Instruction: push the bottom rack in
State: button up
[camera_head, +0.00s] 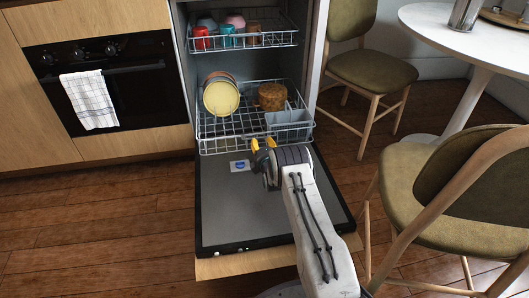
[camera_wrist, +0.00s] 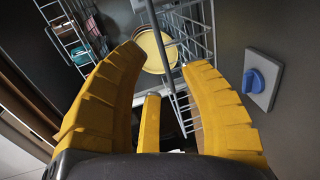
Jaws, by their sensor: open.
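The bottom rack (camera_head: 210,146) of the dishwasher is white wire and stands pulled out over the open door (camera_head: 225,205). It holds yellow plates (camera_head: 221,97), a brown round item (camera_head: 272,96) and a grey cutlery basket (camera_head: 290,124). My gripper (camera_head: 262,145) is at the rack's front edge, above the door. In the wrist view my gripper (camera_wrist: 160,62) has its yellow fingers spread with nothing held, and the rack's wires (camera_wrist: 190,40) show beyond and between them. I cannot tell whether it touches the rack.
The top rack (camera_head: 245,40) holds several cups and is also partly out. An oven (camera_head: 105,80) with a towel (camera_head: 89,100) is at the left. Chairs (camera_head: 440,190) and a round table (camera_head: 450,38) stand at the right. Wooden floor (camera_head: 110,220) is clear at the left.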

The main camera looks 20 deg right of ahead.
jog(key=shift+v, duration=2.6)
jog(key=shift+o, duration=0.3)
jog(key=shift+c, duration=0.4)
